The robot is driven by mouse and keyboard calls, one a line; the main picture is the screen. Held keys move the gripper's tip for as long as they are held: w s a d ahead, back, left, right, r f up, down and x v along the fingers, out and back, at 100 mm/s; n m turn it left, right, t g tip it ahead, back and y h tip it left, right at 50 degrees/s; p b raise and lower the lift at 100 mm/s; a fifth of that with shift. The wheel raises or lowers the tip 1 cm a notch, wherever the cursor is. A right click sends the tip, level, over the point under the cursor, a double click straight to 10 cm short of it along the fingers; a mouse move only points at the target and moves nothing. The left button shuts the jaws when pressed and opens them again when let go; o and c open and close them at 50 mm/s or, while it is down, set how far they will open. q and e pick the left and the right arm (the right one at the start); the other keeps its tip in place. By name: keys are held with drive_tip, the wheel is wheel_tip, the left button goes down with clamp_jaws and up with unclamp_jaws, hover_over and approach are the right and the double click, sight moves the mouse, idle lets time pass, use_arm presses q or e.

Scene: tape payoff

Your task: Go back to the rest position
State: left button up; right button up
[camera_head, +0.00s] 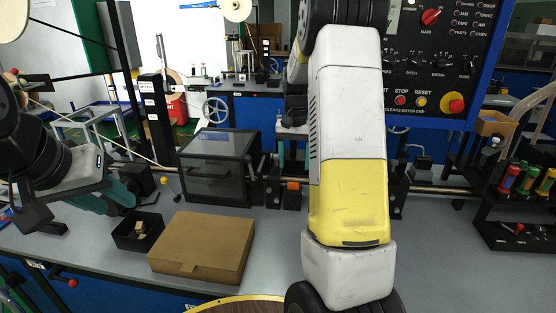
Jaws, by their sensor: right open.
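My right arm, white and yellow, hangs down through the middle of the view.
A closed brown cardboard box (203,247) and a small black bin (138,231) stand on the grey bench (90,252). Behind are a dark clear-sided case (213,168) and a horizontal rail. A control panel (430,70) and a rack of coloured handles (512,215) are at the right.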

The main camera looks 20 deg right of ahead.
drive_tip(key=s+a+r+n+t+y, duration=0.1)
drive_tip(key=s+a+r+n+t, duration=0.1)
drive_tip(key=s+a+r, duration=0.3)
drive_tip(key=s+a+r+n+t+y, duration=0.1)
drive_tip(key=s+a+r, duration=0.3)
drive_tip(key=s+r, duration=0.35)
drive_tip(key=s+a+r+n+t, duration=0.1)
drive_tip(key=s+a, duration=0.4)
drive_tip(key=s, duration=0.8)
drive_tip(key=shift+n+t, duration=0.9)
drive_tip(key=shift+t, duration=0.2)
